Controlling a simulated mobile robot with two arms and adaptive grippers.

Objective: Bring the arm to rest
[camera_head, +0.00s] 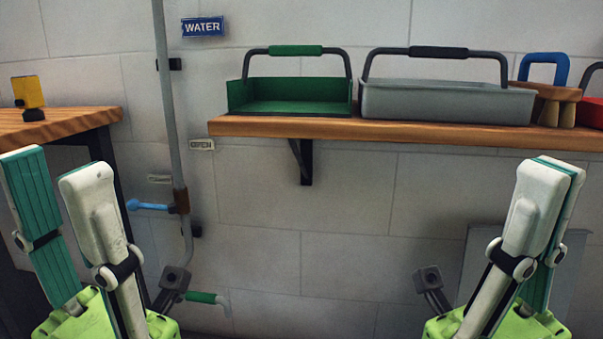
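My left gripper (53,163) is at the lower left and points up. Its two fingers stand apart, one showing its teal pad and one its white back, and nothing is between them. My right gripper (552,165) is at the lower right and also points up. Its fingers lie close together, white outside with teal between, and it holds no visible object. Both grippers appear in front of the wall, clear of the shelf.
A wooden table (60,124) is at left. A pipe (168,90) has a blue lever (147,206) and green handle (201,297).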

